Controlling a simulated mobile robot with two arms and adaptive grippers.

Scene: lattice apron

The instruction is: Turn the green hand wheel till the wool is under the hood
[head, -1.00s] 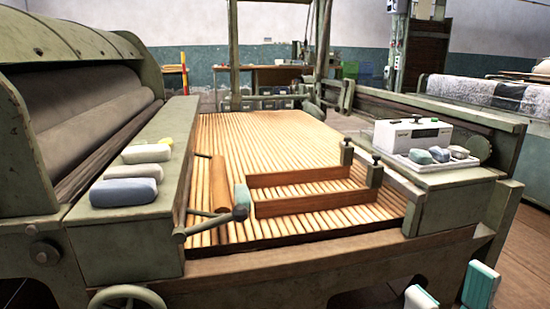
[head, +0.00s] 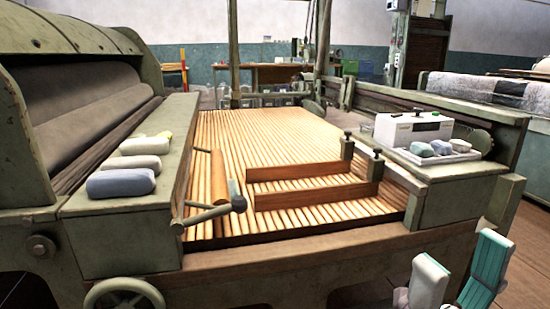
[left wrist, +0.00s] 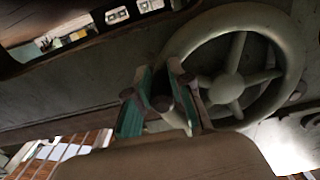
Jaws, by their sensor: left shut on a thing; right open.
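The green hand wheel (head: 122,283) shows at the lower left in the head view, on the machine's near side; its spoked rim fills the upper right of the left wrist view (left wrist: 290,60). My left gripper (left wrist: 160,87) is at the wheel's left edge, shut on what looks like its handle. The green hood (head: 75,38) arches over a large grey roller at left. A small pale teal patch (head: 233,190), perhaps the wool, shows on the slatted apron (head: 260,130) beside a brown roller, partly hidden by a knobbed lever. My right gripper (head: 460,255) is open and empty at lower right.
Soft rolls, including a blue-grey one (head: 121,183) and a white one (head: 146,145), lie on the left ledge. Two wooden bars (head: 300,171) lie across the apron. A white box (head: 412,129) and a tray of small lumps (head: 430,158) stand at right.

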